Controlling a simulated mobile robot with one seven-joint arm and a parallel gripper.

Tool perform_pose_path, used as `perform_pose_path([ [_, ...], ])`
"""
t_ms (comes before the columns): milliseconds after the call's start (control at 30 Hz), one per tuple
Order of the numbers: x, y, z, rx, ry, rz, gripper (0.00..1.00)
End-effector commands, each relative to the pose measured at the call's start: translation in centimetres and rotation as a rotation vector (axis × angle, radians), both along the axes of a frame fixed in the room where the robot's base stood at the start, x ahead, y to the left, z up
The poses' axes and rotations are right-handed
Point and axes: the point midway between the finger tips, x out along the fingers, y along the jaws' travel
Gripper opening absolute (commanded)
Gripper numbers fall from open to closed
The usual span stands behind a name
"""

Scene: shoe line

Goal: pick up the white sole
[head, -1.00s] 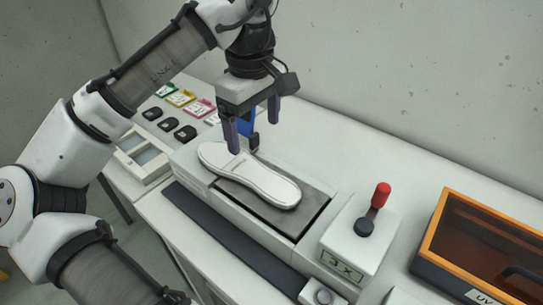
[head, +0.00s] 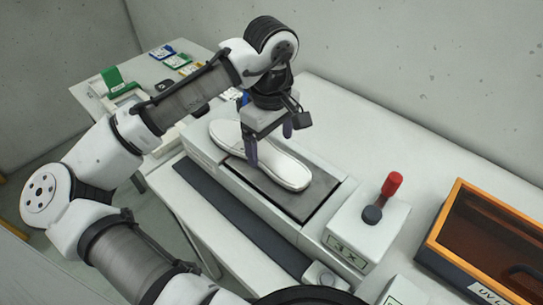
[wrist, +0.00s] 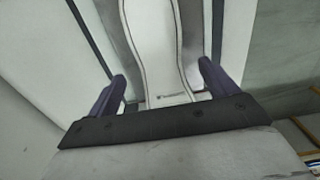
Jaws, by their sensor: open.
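The white sole (head: 272,165) lies flat on a dark plate (head: 318,194) set in a light grey fixture. My gripper (head: 270,146) is open above the sole's middle, with one finger in front of it and the other behind. In the wrist view the sole (wrist: 155,55) runs between the two open fingers of my gripper (wrist: 162,85). I cannot tell how far the fingertips are above the plate. My gripper hides part of the sole's middle in the head view.
A box with a red-handled lever (head: 391,187) stands right of the fixture. An orange-framed case (head: 490,240) is at the far right. A dark strip (head: 240,222) runs along the fixture's front. Small coloured cards (head: 178,61) lie at the back left.

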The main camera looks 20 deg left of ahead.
Motion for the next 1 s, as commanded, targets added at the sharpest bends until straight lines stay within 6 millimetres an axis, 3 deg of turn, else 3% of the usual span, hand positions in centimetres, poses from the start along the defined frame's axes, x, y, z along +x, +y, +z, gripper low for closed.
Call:
perform_pose_path([
  [233, -0.1, -0.2, -3.0, -0.001, 0.000, 0.001, 0.85],
  [500, 0.0, -0.2, -3.5, 0.000, 0.000, -0.001, 0.85],
  [933, 0.0, -0.2, -3.4, 0.000, 0.000, 0.000, 0.31],
  [1000, 0.0, -0.2, -3.4, 0.000, -0.001, 0.000, 0.31],
])
